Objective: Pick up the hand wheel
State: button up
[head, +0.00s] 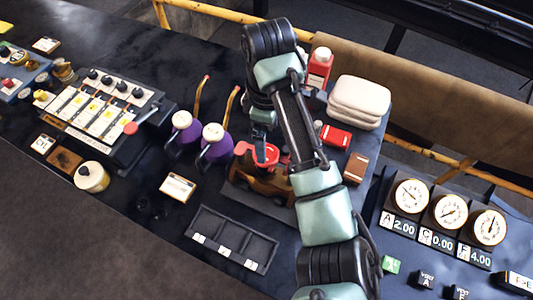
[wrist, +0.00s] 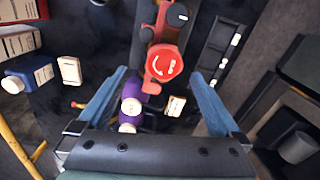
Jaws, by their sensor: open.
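The hand wheel is a round red part with white marks on its face (wrist: 163,62). In the head view it shows as a red piece (head: 268,154) on top of a brown block-like fixture (head: 258,178), partly hidden by my arm. My gripper (wrist: 160,74) is open, its two blue fingers spread to the left and right of the wheel in the wrist view, with visible gaps and nothing between them held. In the head view my gripper (head: 263,135) is above the wheel, pointing down. The exact height gap is hard to tell.
Two purple-bodied units (head: 213,140) with levers stand left of the fixture. A dark slotted tray (head: 230,239) lies in front. Gauges (head: 449,210) stand at right.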

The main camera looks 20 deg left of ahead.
aim_at(267, 153)
jog(key=shift+s+f, duration=0.2)
jog(key=f+p, duration=0.2)
jog(key=f, duration=0.1)
jog(key=shift+s+d+f, duration=0.1)
jog(key=shift+s+f, duration=0.1)
jog(key=shift+f, duration=0.1)
jog(key=shift+w+f, duration=0.1)
jog(key=shift+f, duration=0.5)
jog(key=shift+r, duration=0.1)
grip_shut()
